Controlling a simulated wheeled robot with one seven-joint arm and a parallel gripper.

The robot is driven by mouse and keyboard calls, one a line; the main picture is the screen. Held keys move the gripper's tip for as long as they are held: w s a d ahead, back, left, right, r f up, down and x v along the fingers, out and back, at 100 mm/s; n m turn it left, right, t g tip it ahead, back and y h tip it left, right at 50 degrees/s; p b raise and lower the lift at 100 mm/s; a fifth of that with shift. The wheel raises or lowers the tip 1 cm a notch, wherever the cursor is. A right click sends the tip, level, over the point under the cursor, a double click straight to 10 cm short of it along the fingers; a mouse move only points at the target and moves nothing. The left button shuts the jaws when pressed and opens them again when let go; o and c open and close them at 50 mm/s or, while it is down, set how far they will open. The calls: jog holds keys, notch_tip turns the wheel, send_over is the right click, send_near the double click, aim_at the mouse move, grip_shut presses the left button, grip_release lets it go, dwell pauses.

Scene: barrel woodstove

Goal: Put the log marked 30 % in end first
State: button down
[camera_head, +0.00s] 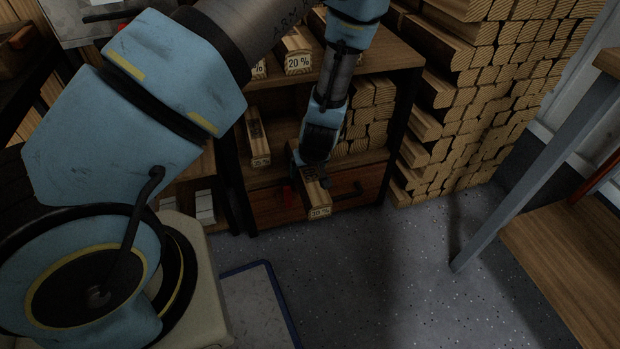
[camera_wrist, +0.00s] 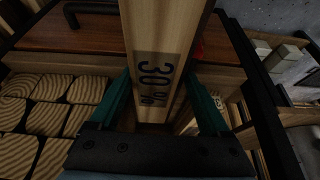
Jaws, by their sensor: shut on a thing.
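The log marked 30 % (camera_head: 317,197) is a pale squared length of wood. Its labelled near end points toward the camera, in front of the shelf unit's drawer. My gripper (camera_head: 312,172) is shut on it. In the wrist view, the log (camera_wrist: 165,30) runs away up the picture between the two green fingers of my gripper (camera_wrist: 160,85), with "30 %" printed on its upper side. A log marked 20 % (camera_head: 298,64) lies on the shelf top, beside another partly hidden by my arm. I cannot make out a stove opening in either view.
The shelf unit (camera_head: 395,62) holds stacked logs (camera_head: 370,115) and one labelled log (camera_head: 257,138). Its drawer has a dark handle (camera_head: 346,191). A tall wood stack (camera_head: 470,110) stands to the right, then a table leg (camera_head: 535,175). Grey floor (camera_head: 400,280) in front is clear.

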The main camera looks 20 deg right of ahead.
jog(key=shift+w+d, duration=0.25)
jog(key=shift+w, duration=1.75)
jog(key=shift+w+d, duration=0.2)
jog(key=shift+w, duration=1.8)
jog(key=shift+f+b, duration=0.35)
jog(key=shift+f, duration=0.25)
grip_release()
jog(key=shift+s, duration=0.1)
jog(key=shift+p+v, duration=3)
jog(key=shift+v, duration=0.55)
